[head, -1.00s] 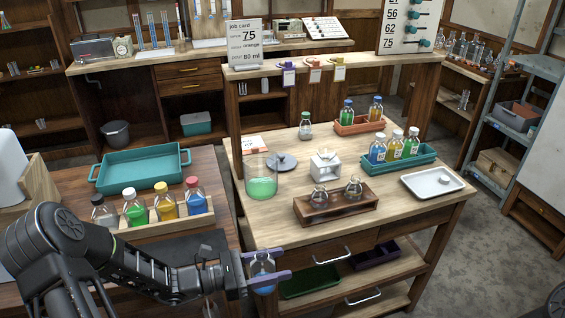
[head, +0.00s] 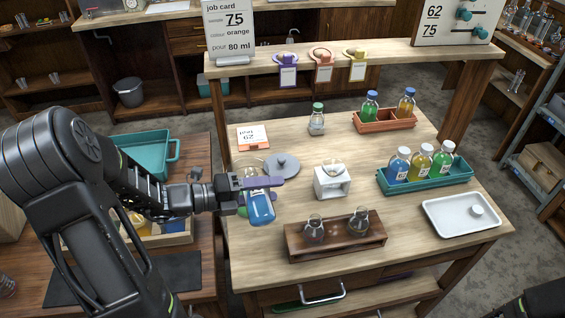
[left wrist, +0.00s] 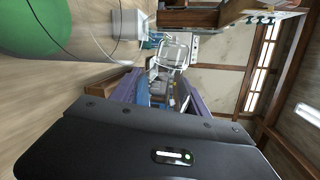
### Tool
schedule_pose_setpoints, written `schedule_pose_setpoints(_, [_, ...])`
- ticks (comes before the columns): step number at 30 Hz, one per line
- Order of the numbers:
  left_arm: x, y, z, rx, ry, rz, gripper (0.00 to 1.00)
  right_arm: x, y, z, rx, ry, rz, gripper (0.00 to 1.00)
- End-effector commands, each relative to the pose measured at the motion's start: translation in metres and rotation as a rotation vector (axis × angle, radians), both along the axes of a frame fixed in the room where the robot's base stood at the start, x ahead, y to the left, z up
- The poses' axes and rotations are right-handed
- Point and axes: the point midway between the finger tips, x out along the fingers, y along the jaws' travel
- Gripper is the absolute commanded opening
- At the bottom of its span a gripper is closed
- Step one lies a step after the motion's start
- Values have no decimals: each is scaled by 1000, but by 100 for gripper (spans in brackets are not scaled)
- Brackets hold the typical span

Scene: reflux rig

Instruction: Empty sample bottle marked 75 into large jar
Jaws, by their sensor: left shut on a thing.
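My left gripper (head: 264,186) is shut on a bottle of blue liquid (head: 261,209); its marking is not readable. The bottle looks slightly tilted in the head view. The large jar (head: 254,166) with green liquid stands on the wooden bench, partly hidden behind the gripper and bottle. Its green contents show large at upper left in the left wrist view (left wrist: 42,25). The bottle overlaps the jar in the head view; I cannot tell the gap. My right gripper is out of view.
A grey lid disc (head: 282,165) and a white stand (head: 332,181) are right of the jar. A brown rack (head: 335,243) with two flasks stands in front. A teal tray (head: 430,182) holds capped bottles. A job card (head: 231,28) reads 75, orange, pour 80 ml.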

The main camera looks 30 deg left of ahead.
Motion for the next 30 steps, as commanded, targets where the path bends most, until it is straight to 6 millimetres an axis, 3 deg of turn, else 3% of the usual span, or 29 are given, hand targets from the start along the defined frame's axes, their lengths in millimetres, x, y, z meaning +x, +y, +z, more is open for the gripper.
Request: schedule_pose_setpoints(30, [1,3,-1,-111,116,15,4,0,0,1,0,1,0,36])
